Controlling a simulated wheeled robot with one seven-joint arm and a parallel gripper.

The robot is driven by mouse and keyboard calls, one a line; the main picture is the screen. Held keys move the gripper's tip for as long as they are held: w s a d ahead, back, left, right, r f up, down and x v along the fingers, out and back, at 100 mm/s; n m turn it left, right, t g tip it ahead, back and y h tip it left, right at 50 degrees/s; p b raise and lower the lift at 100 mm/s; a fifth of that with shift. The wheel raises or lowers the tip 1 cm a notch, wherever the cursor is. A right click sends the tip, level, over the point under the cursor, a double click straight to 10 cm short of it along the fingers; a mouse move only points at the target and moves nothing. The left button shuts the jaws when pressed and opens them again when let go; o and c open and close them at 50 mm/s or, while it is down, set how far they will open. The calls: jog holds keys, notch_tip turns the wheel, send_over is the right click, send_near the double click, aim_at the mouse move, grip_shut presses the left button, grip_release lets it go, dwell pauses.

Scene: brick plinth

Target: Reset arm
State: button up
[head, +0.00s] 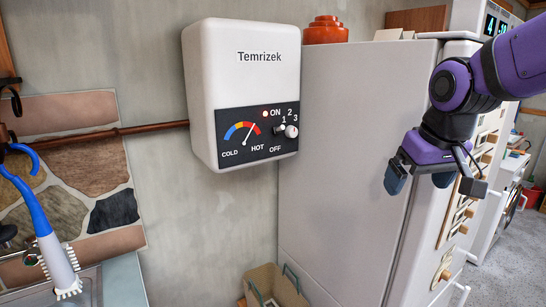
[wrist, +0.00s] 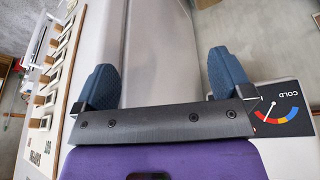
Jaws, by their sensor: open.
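My gripper (head: 419,179) hangs in front of the tall pale cabinet at the right of the head view, on my purple arm. In the wrist view my gripper (wrist: 165,82) shows its two blue-grey fingers wide apart, with nothing between them. A white water heater (head: 245,70) labelled Temrizek is on the wall, left of my gripper and apart from it. Its dial needle points toward the red side, and a red lamp is lit by ON. Its knob (head: 291,131) is near the numbers 2 and 3. Part of the heater's dial panel (wrist: 278,120) shows in the wrist view.
The tall pale cabinet (head: 340,150) stands right of the heater, with an orange pot (head: 325,31) on top. A cardboard box (head: 272,287) is low at the cabinet's left. A blue-handled brush (head: 45,235) is at the far left. A copper pipe (head: 155,128) runs into the heater.

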jog(key=s+d+m, duration=0.1)
jog(key=s+d, duration=0.1)
jog(key=s, duration=0.5)
jog(key=s+d+r+t, duration=0.1)
jog(key=s+d, duration=0.1)
jog(key=s, duration=0.6)
jog(key=shift+d+r+m, duration=0.2)
jog(key=shift+d+m, duration=0.05)
jog(key=shift+m, duration=0.15)
